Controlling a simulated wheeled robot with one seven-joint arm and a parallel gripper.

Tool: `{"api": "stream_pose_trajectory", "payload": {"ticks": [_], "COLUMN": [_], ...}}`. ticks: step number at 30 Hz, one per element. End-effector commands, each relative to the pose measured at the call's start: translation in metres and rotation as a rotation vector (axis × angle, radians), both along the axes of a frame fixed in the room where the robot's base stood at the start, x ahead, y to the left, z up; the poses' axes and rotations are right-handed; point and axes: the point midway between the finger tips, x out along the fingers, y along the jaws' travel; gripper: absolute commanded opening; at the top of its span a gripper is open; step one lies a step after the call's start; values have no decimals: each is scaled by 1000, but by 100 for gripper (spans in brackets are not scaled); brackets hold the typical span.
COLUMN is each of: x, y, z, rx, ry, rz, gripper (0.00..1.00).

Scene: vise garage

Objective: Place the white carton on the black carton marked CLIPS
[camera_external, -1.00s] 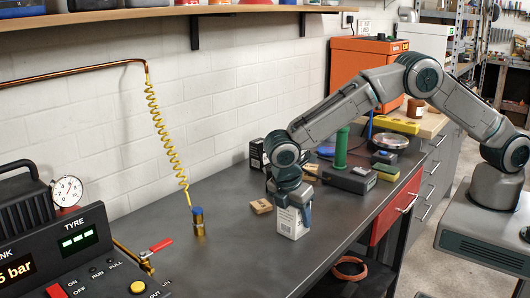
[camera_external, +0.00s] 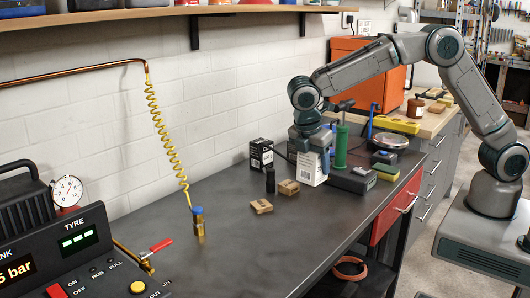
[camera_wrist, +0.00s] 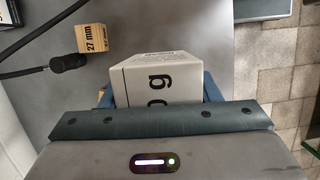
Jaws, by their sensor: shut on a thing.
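The white carton (camera_external: 311,168) is between the fingers of my gripper (camera_external: 314,152), upright and raised above the bench. In the wrist view the white carton (camera_wrist: 160,80) fills the space between the blue-grey fingers of my gripper (camera_wrist: 160,95), with dark print on its face. A black carton with white markings (camera_external: 261,153) stands on the bench near the wall, to the left of the white carton and apart from it. Its lettering is too small to read.
A small black cylinder (camera_external: 270,180) and tan wooden blocks (camera_external: 262,206) (camera_external: 289,187) are on the bench near the black carton. A green post (camera_external: 341,146) stands close right of my gripper.

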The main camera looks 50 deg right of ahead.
Motion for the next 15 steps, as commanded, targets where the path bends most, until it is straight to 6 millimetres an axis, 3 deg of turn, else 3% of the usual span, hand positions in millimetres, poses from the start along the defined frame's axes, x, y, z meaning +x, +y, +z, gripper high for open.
{"api": "stream_pose_trajectory", "payload": {"ticks": [8,15], "x": [12,71], "y": [-13,-41], "z": [11,30], "rx": [0,1], "ry": [-1,-2], "rz": [42,284], "gripper": [23,23]}}
